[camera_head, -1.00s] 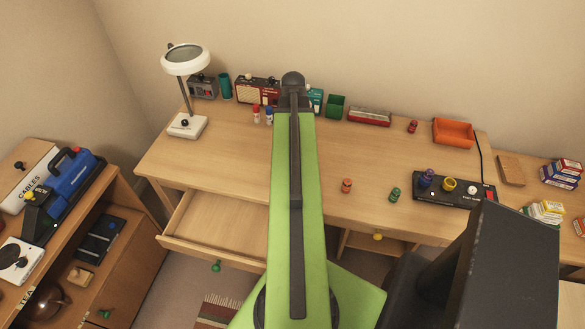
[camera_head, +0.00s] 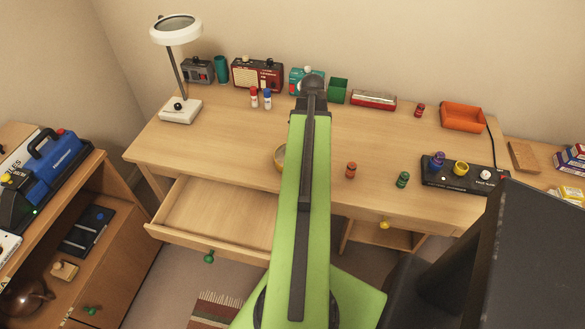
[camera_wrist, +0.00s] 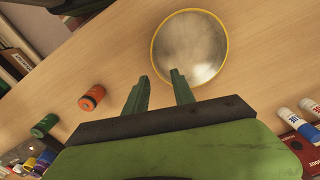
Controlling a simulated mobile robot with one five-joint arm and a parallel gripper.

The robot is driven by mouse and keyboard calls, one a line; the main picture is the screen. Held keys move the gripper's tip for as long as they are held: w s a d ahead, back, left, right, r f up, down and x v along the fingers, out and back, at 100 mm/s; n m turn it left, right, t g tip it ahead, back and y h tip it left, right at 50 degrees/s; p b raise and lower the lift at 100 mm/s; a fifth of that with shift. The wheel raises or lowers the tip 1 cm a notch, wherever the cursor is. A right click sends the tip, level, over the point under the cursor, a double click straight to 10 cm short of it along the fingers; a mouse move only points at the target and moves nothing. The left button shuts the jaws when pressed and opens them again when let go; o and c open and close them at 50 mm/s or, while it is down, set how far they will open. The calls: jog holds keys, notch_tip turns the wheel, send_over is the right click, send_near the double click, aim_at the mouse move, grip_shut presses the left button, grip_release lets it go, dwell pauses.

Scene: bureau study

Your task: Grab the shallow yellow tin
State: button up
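The shallow yellow tin (camera_wrist: 189,48) is round, with a thin yellow rim and a dull grey inside, and lies on the desk in the wrist view. In the head view only its left edge (camera_head: 279,158) shows beside my green arm, which hides the rest. My gripper (camera_wrist: 160,77) has two green fingers spread apart with nothing between them. In the head view the fingers are hidden.
An orange jar (camera_head: 351,171) and a green jar (camera_head: 403,180) stand right of the arm. Red and blue small bottles (camera_head: 267,98) stand behind left. An open drawer (camera_head: 213,215) juts from the desk front. A lamp (camera_head: 180,108) stands at left. Desk around the tin is clear.

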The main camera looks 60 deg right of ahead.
jog(key=shift+s+a+f+b, duration=0.1)
jog(key=shift+a+f+b, duration=0.05)
jog(key=shift+f+b, duration=1.35)
jog(key=shift+s+a+f+b, duration=0.1)
jog(key=shift+a+f+b, duration=0.05)
jog(key=shift+f+b, duration=1.25)
jog(key=shift+f+p, duration=0.1)
jog(key=shift+p, duration=0.35)
grip_shut()
